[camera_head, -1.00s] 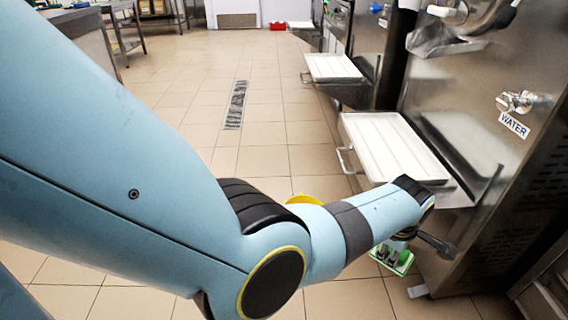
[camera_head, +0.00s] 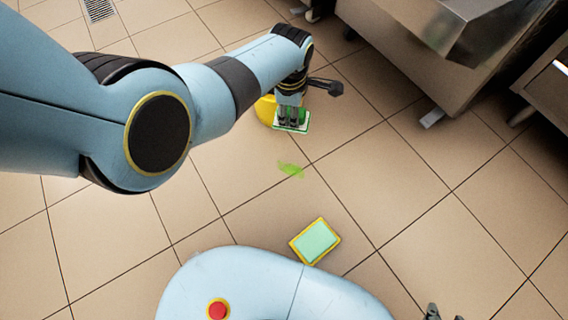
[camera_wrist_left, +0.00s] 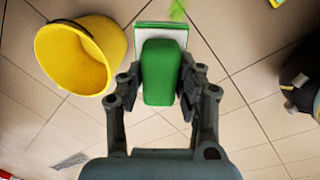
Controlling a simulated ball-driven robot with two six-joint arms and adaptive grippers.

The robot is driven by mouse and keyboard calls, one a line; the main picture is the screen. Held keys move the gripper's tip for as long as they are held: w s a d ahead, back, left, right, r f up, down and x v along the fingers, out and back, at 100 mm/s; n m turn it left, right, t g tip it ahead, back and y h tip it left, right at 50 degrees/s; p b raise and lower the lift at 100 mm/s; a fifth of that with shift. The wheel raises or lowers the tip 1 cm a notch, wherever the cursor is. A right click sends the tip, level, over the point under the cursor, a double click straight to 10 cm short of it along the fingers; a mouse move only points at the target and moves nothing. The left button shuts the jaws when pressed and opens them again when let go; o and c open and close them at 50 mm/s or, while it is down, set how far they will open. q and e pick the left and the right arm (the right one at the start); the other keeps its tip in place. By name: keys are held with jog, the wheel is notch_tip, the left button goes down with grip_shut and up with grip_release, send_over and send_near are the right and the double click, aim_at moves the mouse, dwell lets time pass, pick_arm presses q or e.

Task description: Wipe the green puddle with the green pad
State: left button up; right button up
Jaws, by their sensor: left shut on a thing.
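My left gripper (camera_head: 289,104) is shut on the green pad (camera_head: 302,126). In the left wrist view the fingers (camera_wrist_left: 161,88) clasp the pad's green block-shaped grip (camera_wrist_left: 161,66), with its flat white and green plate beyond. The pad is over the floor; I cannot tell whether it touches. The green puddle (camera_head: 290,169) is a small smear on the tiles, nearer to my base than the pad. It also shows at the top edge of the wrist view (camera_wrist_left: 178,9). My right gripper (camera_head: 433,313) barely shows at the bottom edge, its opening unclear.
A yellow bucket (camera_wrist_left: 72,55) stands beside the pad, partly hidden behind my left gripper in the head view. A yellow-rimmed, pale green flat rectangle (camera_head: 315,241) lies near my base. A steel machine (camera_head: 420,60) stands at upper right. Tiles around the puddle are clear.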

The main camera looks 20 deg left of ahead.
pick_arm(q)
jog(key=s+f+b, duration=0.2)
jog(key=f+b, duration=0.4)
jog(key=f, duration=0.3)
jog(key=s+f+g+b, duration=0.1)
jog(key=s+f+b, duration=0.1)
jog(key=f+b, duration=0.4)
jog(key=shift+f+n+g, duration=0.3)
jog(key=shift+f+n, duration=0.1)
jog(key=shift+f, duration=1.65)
pick_arm(e)
jog(key=w+a+r+n+t+y, duration=0.1)
jog(key=w+a+r+t, duration=0.1)
jog(key=w+r+t, duration=0.5)
jog(key=w+a+r+n+t+y, duration=0.1)
jog(key=w+r+t, duration=0.5)
jog(key=r, duration=1.1)
jog(key=shift+w+a+r+t+y, duration=0.4)
jog(key=shift+w+a+y, duration=0.25)
jog(key=shift+w, duration=1.15)
pick_arm(q)
jog(key=shift+a, duration=0.1)
